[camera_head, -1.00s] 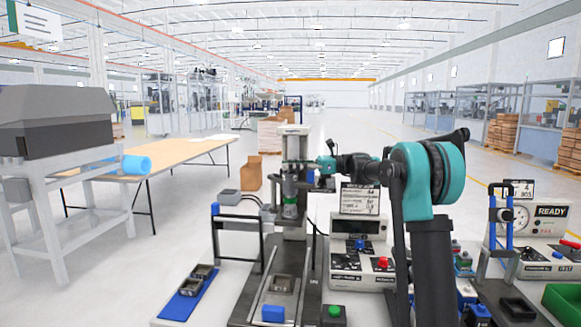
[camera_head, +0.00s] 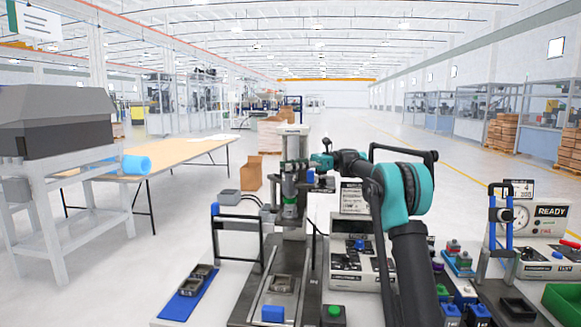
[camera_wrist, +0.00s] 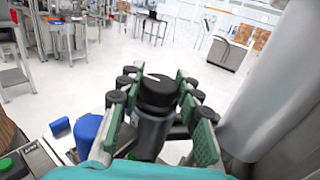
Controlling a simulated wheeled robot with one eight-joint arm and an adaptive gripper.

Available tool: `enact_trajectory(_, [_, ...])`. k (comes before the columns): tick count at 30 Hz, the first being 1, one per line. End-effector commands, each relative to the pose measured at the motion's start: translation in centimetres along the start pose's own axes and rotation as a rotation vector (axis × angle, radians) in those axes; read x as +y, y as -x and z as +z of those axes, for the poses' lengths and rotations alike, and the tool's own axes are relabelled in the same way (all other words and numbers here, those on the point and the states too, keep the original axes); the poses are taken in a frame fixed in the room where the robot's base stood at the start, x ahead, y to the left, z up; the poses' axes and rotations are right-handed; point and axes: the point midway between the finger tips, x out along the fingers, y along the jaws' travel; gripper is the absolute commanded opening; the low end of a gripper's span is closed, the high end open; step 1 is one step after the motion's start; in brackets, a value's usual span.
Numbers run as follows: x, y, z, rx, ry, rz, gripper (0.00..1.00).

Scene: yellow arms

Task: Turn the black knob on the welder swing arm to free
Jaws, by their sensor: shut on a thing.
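The black knob (camera_wrist: 158,92) stands in the middle of the wrist view, a round cap with a white mark on its top face. My gripper (camera_wrist: 158,100) is shut on it, with a green-padded finger on each side. A dark grey cylinder shows below the knob. In the head view the welder (camera_head: 293,190) is a grey column with green parts on a dark base. My gripper (camera_head: 313,162) is at its upper right side. The knob is too small or hidden to make out there.
A blue cylinder (camera_wrist: 88,131) is close to the left finger in the wrist view. In the head view, a control box (camera_head: 352,262) stands right of the welder, partly behind my arm. A blue tray (camera_head: 187,300) lies at front left.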

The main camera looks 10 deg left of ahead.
Motion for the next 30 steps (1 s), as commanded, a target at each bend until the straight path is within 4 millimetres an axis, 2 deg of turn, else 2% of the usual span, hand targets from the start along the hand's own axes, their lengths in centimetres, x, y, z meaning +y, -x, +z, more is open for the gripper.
enact_trajectory(4, [-0.01, -0.02, 0.02, 0.0, 0.0, -0.001, 0.05])
enact_trajectory(5, [-0.01, -0.02, 0.02, 0.0, 0.0, -0.001, 0.36])
enact_trajectory(10, [-0.01, -0.02, 0.02, 0.0, 0.0, -0.001, 0.56])
enact_trajectory(22, [0.09, -0.01, 0.04, 0.0, 0.0, -0.022, 0.56])
enact_trajectory(30, [0.19, -0.03, 0.06, 0.0, 0.0, -0.171, 0.56])
